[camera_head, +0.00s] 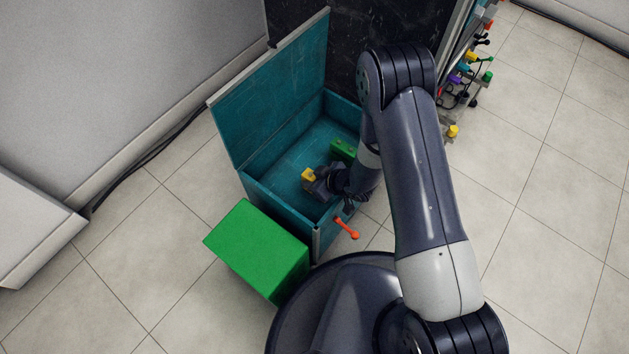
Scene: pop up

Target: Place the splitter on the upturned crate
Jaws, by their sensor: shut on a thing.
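A small yellow piece (308,174), which looks like the splitter, is at the tip of my gripper (313,181). The upturned crate (257,246) is a bright green box on the floor in front of the chest, at the lower left. Its flat top is bare.
The teal chest (283,170) has its lid (272,90) raised on the left. A green block (343,150) lies inside, partly behind my arm. A rack with coloured parts (465,80) stands at upper right. Floor on the right is clear.

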